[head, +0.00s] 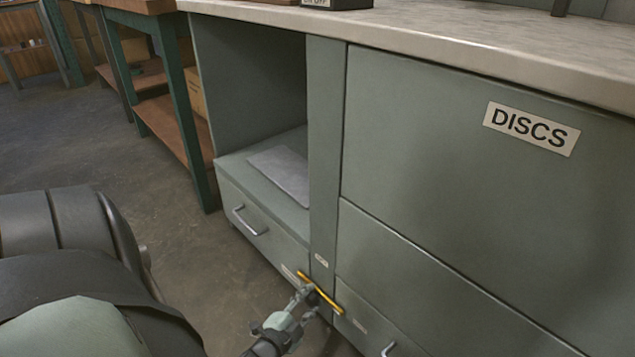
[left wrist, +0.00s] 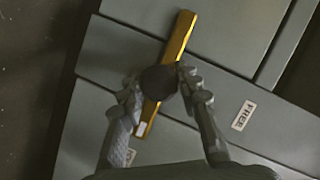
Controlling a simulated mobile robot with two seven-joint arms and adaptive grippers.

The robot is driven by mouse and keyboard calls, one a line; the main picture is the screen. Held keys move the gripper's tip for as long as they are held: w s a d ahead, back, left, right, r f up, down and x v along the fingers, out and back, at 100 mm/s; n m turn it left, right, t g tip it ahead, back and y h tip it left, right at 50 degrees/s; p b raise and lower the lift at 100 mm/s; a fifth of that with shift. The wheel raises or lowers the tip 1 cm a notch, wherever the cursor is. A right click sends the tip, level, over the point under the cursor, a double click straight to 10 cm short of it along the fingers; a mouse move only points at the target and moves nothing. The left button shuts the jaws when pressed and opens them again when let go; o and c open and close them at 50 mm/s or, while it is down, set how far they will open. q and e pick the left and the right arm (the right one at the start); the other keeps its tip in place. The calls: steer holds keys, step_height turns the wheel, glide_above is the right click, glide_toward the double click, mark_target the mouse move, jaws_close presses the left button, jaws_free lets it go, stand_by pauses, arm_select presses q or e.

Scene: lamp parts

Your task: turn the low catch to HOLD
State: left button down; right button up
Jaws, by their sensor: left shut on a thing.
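The low catch (head: 331,301) is a yellow bar low on the grey cabinet's upright post, and it lies slanted in the head view. In the left wrist view the bar (left wrist: 178,38) has a dark round hub (left wrist: 158,82) at its middle. My left gripper (head: 308,291) reaches it from below left. In the left wrist view its fingers (left wrist: 157,88) are shut on the catch, one on each side of the hub. A white label reading FREE (left wrist: 243,116) is to the right of the catch. Another pale label (left wrist: 130,157) is partly hidden by a finger. My right gripper is not in view.
A low drawer with a handle (head: 250,221) is left of the post, under an open bay with a grey sheet (head: 283,172). The DISCS panel (head: 440,150) is to the right. A green-legged bench (head: 180,110) stands at the left. The floor (head: 80,140) before it is clear.

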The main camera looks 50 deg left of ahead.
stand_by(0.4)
arm_select(q)
steer(key=c, duration=1.1)
jaws_free()
steer(key=shift+c, duration=0.2)
steer(key=shift+o, duration=0.4)
step_height(320, 180, up, 10)
steer(key=shift+r, duration=0.1)
